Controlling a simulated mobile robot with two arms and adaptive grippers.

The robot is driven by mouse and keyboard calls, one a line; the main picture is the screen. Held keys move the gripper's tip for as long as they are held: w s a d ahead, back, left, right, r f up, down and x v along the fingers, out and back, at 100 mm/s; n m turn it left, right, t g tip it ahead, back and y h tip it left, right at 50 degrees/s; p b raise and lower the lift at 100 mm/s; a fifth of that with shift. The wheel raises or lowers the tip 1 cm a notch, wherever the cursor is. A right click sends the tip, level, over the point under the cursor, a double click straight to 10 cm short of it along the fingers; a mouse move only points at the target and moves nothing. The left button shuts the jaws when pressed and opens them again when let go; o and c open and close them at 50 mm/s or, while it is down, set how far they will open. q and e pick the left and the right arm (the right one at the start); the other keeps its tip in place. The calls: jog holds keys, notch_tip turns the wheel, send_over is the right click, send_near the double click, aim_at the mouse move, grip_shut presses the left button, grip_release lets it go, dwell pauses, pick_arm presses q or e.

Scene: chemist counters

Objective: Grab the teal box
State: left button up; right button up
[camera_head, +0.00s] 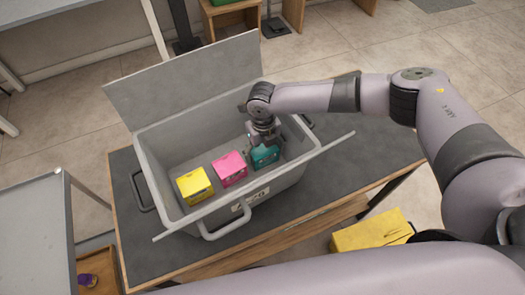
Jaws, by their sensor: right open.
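The teal box (266,156) stands inside the grey open crate (160,160), at its right end. My right gripper (263,143) reaches down into the crate from above and is right over the teal box. Its fingers are open; they look to be at the top of the box, but I cannot tell whether they touch it. The gripper hides part of the box's top. My left gripper is not in view.
A pink box (230,168) and a yellow box (194,186) stand left of the teal box in the crate. The crate's walls and raised lid flap (185,80) surround the arm's reach. The crate stands on a dark-topped table (345,150).

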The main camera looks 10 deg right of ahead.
jog(key=shift+f, duration=1.4)
jog(key=shift+c, duration=0.3)
jog(key=c, duration=0.8)
